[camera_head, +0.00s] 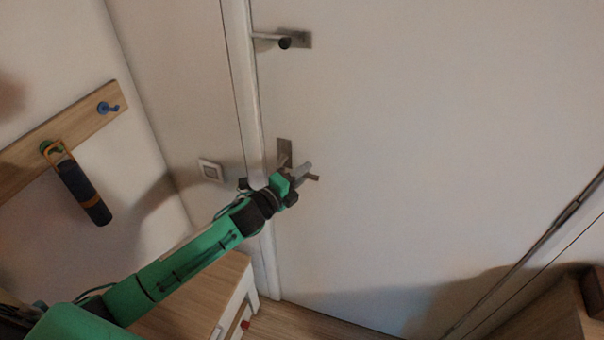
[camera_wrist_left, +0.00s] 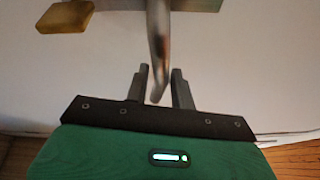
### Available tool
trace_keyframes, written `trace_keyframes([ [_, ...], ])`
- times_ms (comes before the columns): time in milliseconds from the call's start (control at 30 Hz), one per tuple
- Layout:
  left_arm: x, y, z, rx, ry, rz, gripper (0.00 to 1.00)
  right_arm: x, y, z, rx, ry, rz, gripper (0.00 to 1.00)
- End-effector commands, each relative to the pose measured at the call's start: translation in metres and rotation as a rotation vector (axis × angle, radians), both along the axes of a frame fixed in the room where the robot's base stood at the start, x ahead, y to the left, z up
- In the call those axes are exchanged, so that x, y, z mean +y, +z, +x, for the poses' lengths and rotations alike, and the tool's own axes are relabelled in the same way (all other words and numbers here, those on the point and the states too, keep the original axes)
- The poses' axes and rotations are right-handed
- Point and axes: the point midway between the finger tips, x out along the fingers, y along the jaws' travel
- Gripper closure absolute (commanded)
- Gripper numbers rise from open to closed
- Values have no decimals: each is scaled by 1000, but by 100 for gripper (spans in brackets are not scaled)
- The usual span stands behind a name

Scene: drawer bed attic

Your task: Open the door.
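The white door (camera_head: 430,140) fills most of the head view and looks closed against its frame. A metal handle plate (camera_head: 284,147) is low on the door near its left edge; its lever is partly hidden by my left gripper (camera_head: 303,174). In the left wrist view, the metal lever (camera_wrist_left: 158,45) reaches down between the two dark fingers of my left gripper (camera_wrist_left: 159,90). The fingers are apart, one on each side of the lever, with a narrow gap visible. My right gripper is not in view.
A second metal lever fitting (camera_head: 285,42) is higher on the door. A wooden hook rail (camera_head: 75,125) with a hanging dark bottle (camera_head: 82,190) is on the left wall, near a switch (camera_head: 210,170). A wooden cabinet (camera_head: 195,300) stands below my left arm.

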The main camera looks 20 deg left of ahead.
Motion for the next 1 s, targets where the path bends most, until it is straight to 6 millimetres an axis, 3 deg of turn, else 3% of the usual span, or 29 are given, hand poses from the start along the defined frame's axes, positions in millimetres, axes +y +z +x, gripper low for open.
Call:
trace_keyframes([
  [33, 0, 0, 0, 0, 0, 0, 86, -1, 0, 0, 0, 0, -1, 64],
  [100, 0, 0, 0, 0, 0, 0, 99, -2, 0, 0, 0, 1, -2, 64],
  [133, 0, 0, 0, 0, 0, 0, 100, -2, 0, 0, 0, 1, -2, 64],
  [567, 0, -2, 0, -2, 0, 55, 100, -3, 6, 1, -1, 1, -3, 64],
  [1000, 5, -20, 0, -12, 0, 368, 100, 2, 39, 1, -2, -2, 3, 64],
])
